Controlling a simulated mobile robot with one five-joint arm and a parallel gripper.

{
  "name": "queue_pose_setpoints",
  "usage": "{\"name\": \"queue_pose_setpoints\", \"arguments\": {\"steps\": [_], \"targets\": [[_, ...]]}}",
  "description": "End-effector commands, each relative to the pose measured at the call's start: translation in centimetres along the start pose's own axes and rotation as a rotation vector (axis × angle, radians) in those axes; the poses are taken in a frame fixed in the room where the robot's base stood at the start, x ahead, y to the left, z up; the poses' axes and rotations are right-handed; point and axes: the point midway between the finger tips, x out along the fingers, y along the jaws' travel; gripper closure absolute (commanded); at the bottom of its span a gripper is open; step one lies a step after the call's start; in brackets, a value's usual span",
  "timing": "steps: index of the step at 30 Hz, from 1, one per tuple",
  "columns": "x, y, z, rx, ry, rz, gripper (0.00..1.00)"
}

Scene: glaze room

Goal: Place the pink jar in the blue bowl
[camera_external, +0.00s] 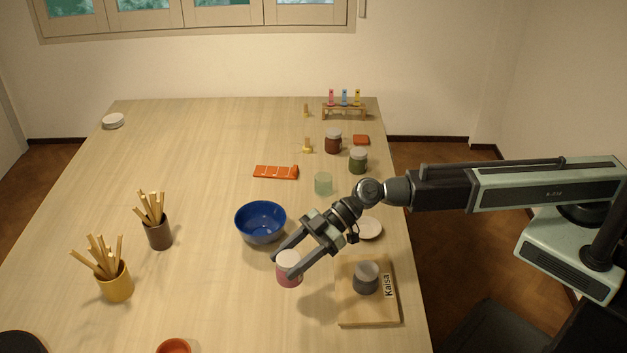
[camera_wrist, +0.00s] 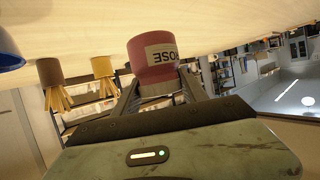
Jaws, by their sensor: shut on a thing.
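The pink jar (camera_external: 289,276) has a whitish lid and is held between the fingers of my gripper (camera_external: 288,261). In the wrist view the jar (camera_wrist: 150,52) shows a pale label with dark letters, and the gripper's fingers (camera_wrist: 158,92) close on it. The blue bowl (camera_external: 260,222) stands on the table, up and to the left of the gripper, apart from the jar. Its inside looks empty. An edge of the bowl (camera_wrist: 8,50) shows at the left of the wrist view. I cannot tell whether the jar touches the table.
A wooden board (camera_external: 352,312) marked "Kaisa" bears a grey jar (camera_external: 366,277) to the right. A pale round dish (camera_external: 369,229) lies beside my arm. Brown (camera_external: 158,234) and yellow (camera_external: 116,284) cups of sticks stand left. The table between cups and bowl is clear.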

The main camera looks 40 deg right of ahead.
Motion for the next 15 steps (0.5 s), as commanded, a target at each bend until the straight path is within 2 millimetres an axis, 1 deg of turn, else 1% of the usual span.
{"name": "queue_pose_setpoints", "arguments": {"steps": [2, 5, 6, 8, 9, 11, 12, 15], "targets": [[0.2, 2.0, -0.5, 0.015, 0.001, 0.033, 1.00], [-0.7, 5.8, -1.2, 0.036, 0.003, 0.089, 1.00], [-1.3, 7.5, -1.4, 0.044, 0.004, 0.114, 1.00], [-2.3, 10.4, -1.8, 0.058, 0.006, 0.153, 1.00], [-3.2, 12.4, -1.9, 0.065, 0.006, 0.181, 1.00], [-4.5, 15.2, -2.1, 0.075, 0.005, 0.218, 1.00], [-5.4, 16.9, -2.1, 0.080, 0.005, 0.240, 1.00], [-7.5, 20.1, -2.0, 0.093, 0.003, 0.281, 1.00]]}}
